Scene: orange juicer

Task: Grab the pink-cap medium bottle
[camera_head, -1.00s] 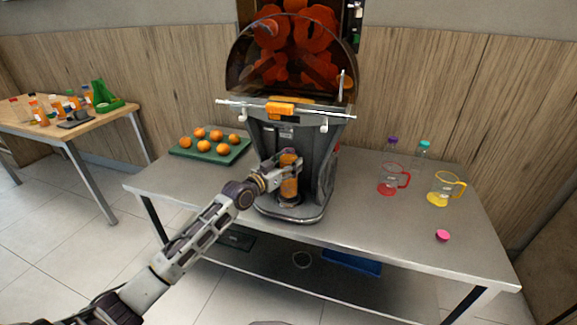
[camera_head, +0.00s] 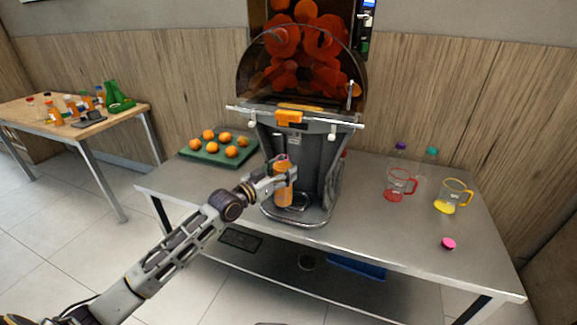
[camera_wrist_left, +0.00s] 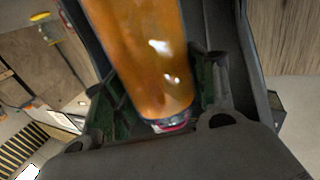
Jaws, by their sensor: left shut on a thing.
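A medium bottle (camera_head: 283,193) filled with orange juice is upright in front of the juicer's left side. My left gripper (camera_head: 283,174) is shut around its upper part. In the left wrist view the orange bottle (camera_wrist_left: 145,55) fills the middle, between the fingers, with a pink band at its end near the palm. A loose pink cap (camera_head: 448,243) lies on the table at the right. Whether the bottle's base is clear of the surface is hard to tell. My right gripper is out of view.
The juicer (camera_head: 318,150) stands on the grey table (camera_head: 372,235). A green tray (camera_head: 216,158) of oranges is to its left. A red jug (camera_head: 398,186), a yellow jug (camera_head: 452,196) and purple- and teal-capped bottles stand right. A wooden side table (camera_head: 100,127) is at far left.

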